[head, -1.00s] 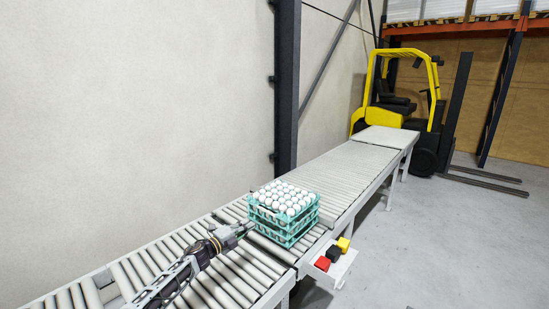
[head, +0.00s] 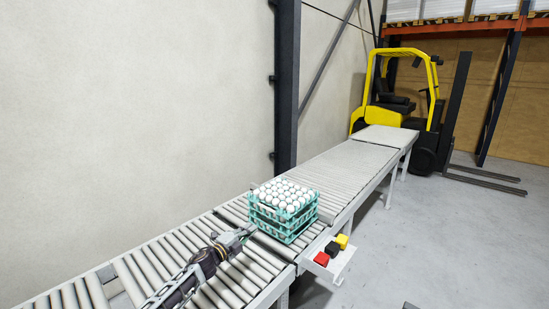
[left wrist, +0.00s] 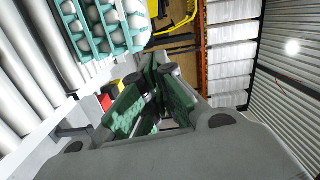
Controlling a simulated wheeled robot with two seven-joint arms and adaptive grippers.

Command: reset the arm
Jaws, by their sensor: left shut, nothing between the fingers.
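A stack of teal egg trays (head: 285,226) full of white eggs (head: 284,194) stands on the roller conveyor. Part of the stack shows at the upper left of the left wrist view (left wrist: 104,47). My left gripper (head: 246,231) is just left of the stack in the head view, over the rollers. Its fingers (left wrist: 156,68) are together with nothing between them, and they appear apart from the trays. My right gripper is not in view.
The roller conveyor (head: 347,169) runs from the lower left to the back right along a wall. A shelf with red, black and yellow blocks (head: 332,249) juts from its right side. A yellow forklift (head: 381,122) stands at the far end. Open floor lies to the right.

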